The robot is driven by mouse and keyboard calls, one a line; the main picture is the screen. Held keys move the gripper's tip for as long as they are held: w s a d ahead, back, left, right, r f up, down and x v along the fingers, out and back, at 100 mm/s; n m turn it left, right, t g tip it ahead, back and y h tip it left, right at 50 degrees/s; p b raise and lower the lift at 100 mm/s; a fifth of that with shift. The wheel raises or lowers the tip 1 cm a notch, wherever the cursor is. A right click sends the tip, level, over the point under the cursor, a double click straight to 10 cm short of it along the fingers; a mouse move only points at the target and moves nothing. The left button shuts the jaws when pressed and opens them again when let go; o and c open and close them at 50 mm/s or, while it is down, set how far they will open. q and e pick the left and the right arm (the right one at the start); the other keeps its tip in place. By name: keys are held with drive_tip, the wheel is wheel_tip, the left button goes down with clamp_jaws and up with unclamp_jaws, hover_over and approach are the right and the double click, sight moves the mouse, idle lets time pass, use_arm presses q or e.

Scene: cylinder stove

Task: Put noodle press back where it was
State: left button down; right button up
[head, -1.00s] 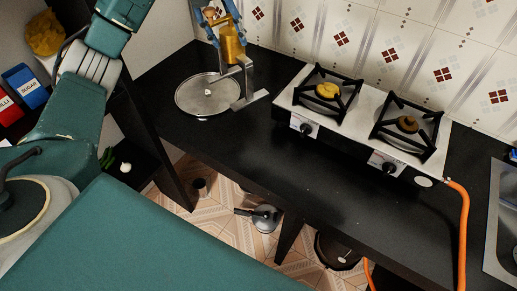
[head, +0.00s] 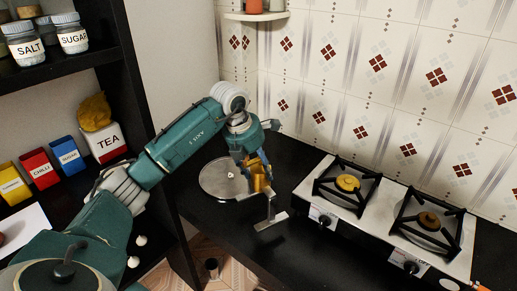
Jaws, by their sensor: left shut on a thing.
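The noodle press shows as a golden, brass-coloured body (head: 261,180) at the back left of the black counter. A grey metal stand (head: 271,218) is directly below and beside it. My left gripper (head: 255,168) comes down from above and is shut on the golden body. Its fingers hide part of the body. I cannot tell whether the golden body rests in the stand or hangs just over it. A round metal plate (head: 215,180) lies on the counter just left of the press. My right gripper is not in view.
A two-burner stove (head: 330,203) stands to the right of the stand. A black shelf (head: 110,30) with jars and boxes, including a TEA box (head: 106,143), is at the left. A small wall shelf (head: 257,16) is above. The counter front between shelf and stove is clear.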

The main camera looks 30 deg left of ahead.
sight(258, 183)
use_arm(q)
drive_tip(key=shift+x, duration=1.1)
drive_tip(key=shift+s+f+p, duration=0.2)
drive_tip(key=shift+f+p, duration=0.55)
drive_tip(key=shift+f, duration=0.9)
drive_tip(key=shift+a+f, duration=0.1)
drive_tip(key=shift+f, duration=0.15)
drive_tip(key=c, duration=0.7)
unclamp_jaws()
drive_tip(key=shift+s+f, duration=0.25)
drive_tip(key=shift+r, duration=0.1)
